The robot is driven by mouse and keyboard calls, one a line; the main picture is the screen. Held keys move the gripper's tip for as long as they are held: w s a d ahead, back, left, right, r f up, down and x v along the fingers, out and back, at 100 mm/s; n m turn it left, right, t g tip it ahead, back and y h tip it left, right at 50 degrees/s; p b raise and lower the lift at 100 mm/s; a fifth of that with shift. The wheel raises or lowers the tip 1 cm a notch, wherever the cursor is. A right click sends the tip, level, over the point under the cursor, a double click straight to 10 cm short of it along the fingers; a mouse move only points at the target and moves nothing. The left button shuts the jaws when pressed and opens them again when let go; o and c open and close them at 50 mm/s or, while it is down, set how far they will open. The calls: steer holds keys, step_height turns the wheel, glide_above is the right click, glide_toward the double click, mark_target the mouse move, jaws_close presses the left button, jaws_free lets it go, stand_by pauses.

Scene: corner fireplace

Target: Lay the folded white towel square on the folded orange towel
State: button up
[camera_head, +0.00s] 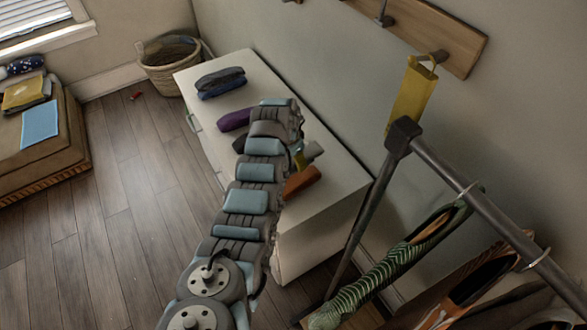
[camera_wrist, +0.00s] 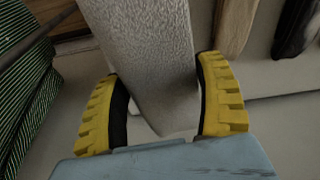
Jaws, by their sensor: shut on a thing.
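The folded white towel (camera_wrist: 150,50) looks pale grey and textured in the wrist view, a long thick piece between my two yellow fingers. My gripper (camera_wrist: 165,110) is shut on it. In the head view, a small pale end of the towel (camera_head: 312,152) shows beside my arm, and my gripper is mostly hidden by the arm. The folded orange towel (camera_head: 301,181) lies on the white cabinet top, just below the pale piece in the picture. I cannot make out the orange towel in the wrist view. The white towel appears apart from it.
The white cabinet (camera_head: 340,190) also holds dark blue folded cloths (camera_head: 220,82) and a purple one (camera_head: 234,120). A dark rack (camera_head: 450,170) with hung clothes stands at right. A yellow cloth (camera_head: 412,95) hangs from a wall hook. A basket (camera_head: 170,62) stands behind.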

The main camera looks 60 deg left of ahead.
steer(key=shift+w+a+f+b, duration=0.1)
steer(key=shift+a+f+b, duration=0.1)
steer(key=shift+f+b, duration=0.25)
steer(key=shift+w+a+f+b, duration=0.1)
steer(key=shift+a+f+b, duration=0.1)
steer(key=shift+f+b, duration=0.2)
steer(key=shift+f, duration=0.1)
steer(key=b, duration=0.6)
glide_above(295, 180)
steer(key=shift+s+f, duration=0.15)
steer(key=shift+f, duration=1.75)
steer(key=shift+s+f, duration=0.15)
steer(key=shift+f, duration=1.75)
steer(key=shift+d+f+b, duration=0.1)
steer(key=shift+f+b, duration=0.3)
steer(key=shift+f, duration=0.2)
steer(key=o, duration=1.3)
steer(key=shift+c, duration=0.2)
steer(key=shift+r, duration=0.2)
